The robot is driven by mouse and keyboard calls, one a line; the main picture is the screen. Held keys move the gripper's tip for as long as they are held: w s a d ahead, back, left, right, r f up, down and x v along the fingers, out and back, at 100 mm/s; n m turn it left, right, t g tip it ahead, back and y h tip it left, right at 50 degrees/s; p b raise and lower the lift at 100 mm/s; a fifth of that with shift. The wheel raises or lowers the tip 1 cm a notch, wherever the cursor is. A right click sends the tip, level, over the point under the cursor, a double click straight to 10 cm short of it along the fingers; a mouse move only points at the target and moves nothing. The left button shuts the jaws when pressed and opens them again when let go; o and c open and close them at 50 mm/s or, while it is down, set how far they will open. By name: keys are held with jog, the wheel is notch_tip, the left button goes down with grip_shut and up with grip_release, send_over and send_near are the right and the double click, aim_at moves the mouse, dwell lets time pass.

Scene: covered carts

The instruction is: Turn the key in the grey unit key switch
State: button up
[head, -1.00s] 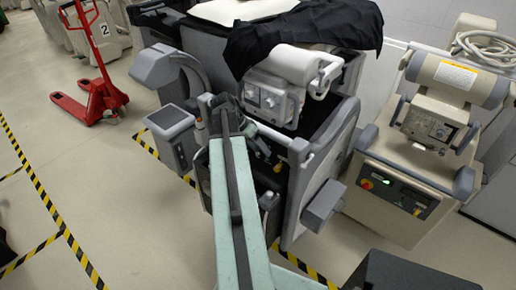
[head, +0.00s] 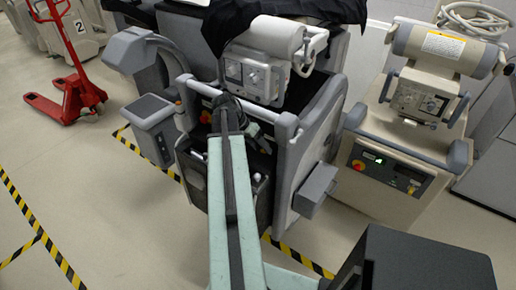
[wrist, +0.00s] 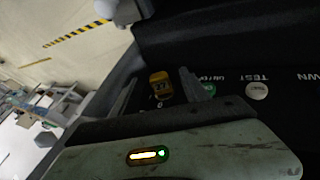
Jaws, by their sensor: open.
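The grey unit (head: 297,170) stands in the middle of the head view, with a dark panel behind its front rail. In the wrist view, an orange-yellow key tag (wrist: 160,85) with dark digits is on the black panel (wrist: 235,104). My gripper (wrist: 157,78) is open, with one grey finger on each side of the tag. I cannot tell whether the fingers touch it. The key switch itself is mostly hidden. In the head view my arm hides most of the gripper, which is over the panel.
A green button (wrist: 210,88) and a white button (wrist: 257,91) marked TEST are right of the tag. A cream unit (head: 392,185) stands at the right. A black cloth (head: 290,12) covers the unit behind.

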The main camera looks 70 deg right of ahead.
grip_shut()
jog(key=shift+w+d+f+g+b, duration=0.2)
jog(key=shift+f+g+b, duration=0.1)
jog(key=shift+g+b, duration=0.3)
jog(key=shift+a+g+b, duration=0.1)
jog(key=shift+g+b, duration=0.3)
jog(key=shift+b, duration=0.4)
jog(key=shift+r+n+g+y, duration=0.2)
jog(key=shift+n+g+y, duration=0.1)
